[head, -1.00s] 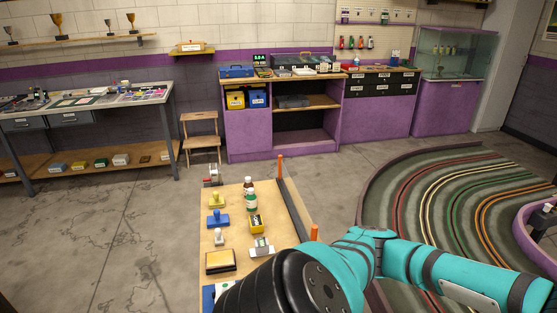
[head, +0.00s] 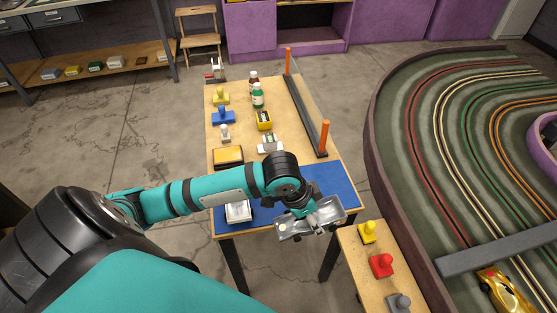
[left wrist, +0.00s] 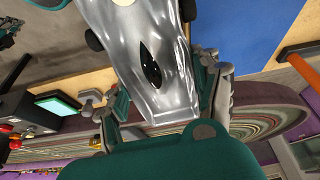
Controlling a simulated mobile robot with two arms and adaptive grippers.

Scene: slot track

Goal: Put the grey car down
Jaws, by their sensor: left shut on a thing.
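The grey car (head: 292,230) is silver and glossy. My left gripper (head: 308,212) is shut on it, near the front edge of the table in the head view. In the left wrist view the car (left wrist: 150,50) fills the top middle, between the two fingers (left wrist: 165,98). A blue mat (head: 335,179) lies on the near end of the wooden table (head: 297,140), just behind the car. The car's height above the table is hard to tell. My arm hides part of the mat. My right gripper is not in view.
A white box (head: 238,212) sits on the mat's left part. Orange posts (head: 324,138) edge the right side. A low bench (head: 350,250) with coloured stamps and the slot track (head: 450,160) are at right.

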